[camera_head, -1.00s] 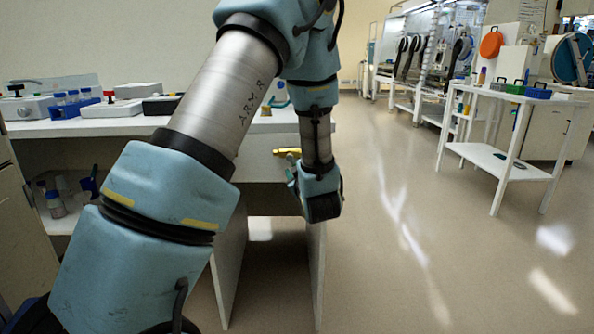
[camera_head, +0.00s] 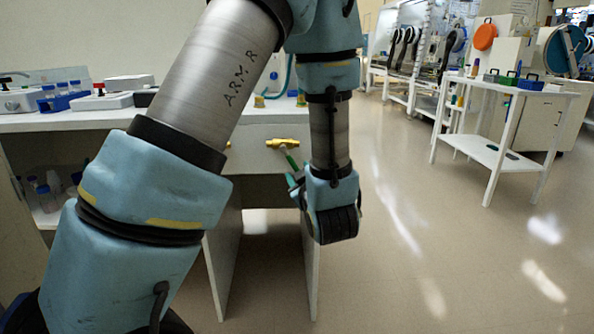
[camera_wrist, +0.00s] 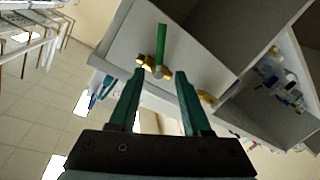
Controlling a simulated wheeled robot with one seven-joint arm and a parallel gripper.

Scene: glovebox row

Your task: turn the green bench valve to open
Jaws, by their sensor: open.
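The green bench valve is a brass body (camera_head: 283,142) on the white bench's front panel, with a green lever (camera_head: 290,158) slanting down and right in the head view. In the wrist view its brass body (camera_wrist: 153,66) lies just beyond the fingertips, and the green lever (camera_wrist: 161,42) points up the picture. My gripper (camera_wrist: 158,74) is open and empty, its two dark green fingers on either side of the valve's line of sight, apart from it. In the head view my gripper (camera_head: 296,188) is just below the lever, partly hidden by my wrist.
A second brass fitting (camera_wrist: 207,97) is on the same panel. The white bench (camera_head: 260,118) carries a blue rack (camera_head: 62,101) of bottles and boxed instruments. A white trolley (camera_head: 488,147) stands at right. The floor between is clear.

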